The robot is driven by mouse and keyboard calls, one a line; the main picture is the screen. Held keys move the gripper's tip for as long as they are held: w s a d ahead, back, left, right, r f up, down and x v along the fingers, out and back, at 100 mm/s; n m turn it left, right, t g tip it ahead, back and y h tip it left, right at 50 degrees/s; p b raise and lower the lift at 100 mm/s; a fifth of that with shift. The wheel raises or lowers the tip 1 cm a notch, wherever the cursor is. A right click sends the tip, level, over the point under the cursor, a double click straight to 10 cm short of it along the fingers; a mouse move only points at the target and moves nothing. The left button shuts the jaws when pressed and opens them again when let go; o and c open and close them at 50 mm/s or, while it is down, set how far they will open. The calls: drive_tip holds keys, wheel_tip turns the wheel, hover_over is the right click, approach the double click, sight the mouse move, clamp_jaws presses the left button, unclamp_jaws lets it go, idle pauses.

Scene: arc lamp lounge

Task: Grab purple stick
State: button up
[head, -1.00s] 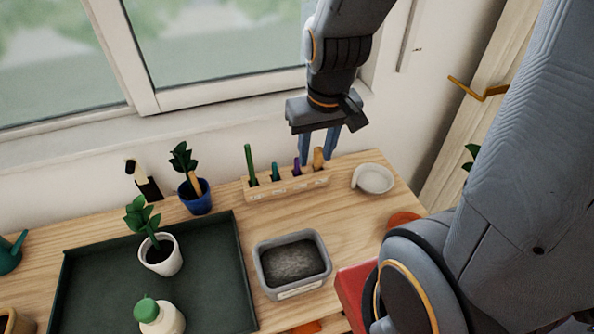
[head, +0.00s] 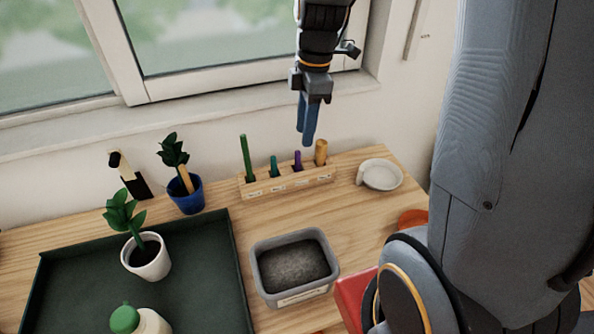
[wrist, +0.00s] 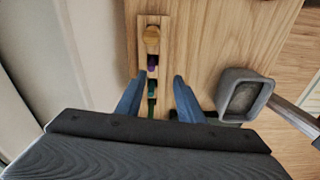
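The purple stick (head: 297,161) stands upright in a wooden rack (head: 290,185), between a short teal stick (head: 274,166) and a tan stick (head: 321,152). A taller green stick (head: 246,158) stands at the rack's left end. My gripper (head: 307,142) points down above the rack near the purple stick, apart from it. In the wrist view its fingers (wrist: 159,75) are spread and empty. There the purple stick (wrist: 153,62) lies just ahead of the fingertips, nearer the left finger. The rack's slots are partly hidden by their occupants.
A white dish (head: 380,175) sits right of the rack. A grey bin (head: 293,265) stands in front. A blue pot (head: 187,197) with a plant is left of the rack, near a dark green tray (head: 205,270). The window and wall are close behind.

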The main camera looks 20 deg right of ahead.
sight(299, 152)
drive_tip(key=shift+w+a+f+n+p, duration=0.25)
drive_tip(key=shift+f+n, duration=0.3)
drive_tip(key=shift+f, duration=0.9)
drive_tip(key=shift+w+a+f+n+p, duration=0.15)
drive_tip(key=shift+w+f+n, duration=0.35)
drive_tip(key=shift+f, duration=1)
drive_tip(key=shift+w+a+f+n+p, duration=0.1)
drive_tip(key=shift+w+f+n+p, duration=0.15)
drive_tip(key=shift+f+n, duration=0.8)
drive_tip(key=shift+f+m, duration=0.35)
drive_tip(key=shift+m, duration=0.05)
clamp_jaws()
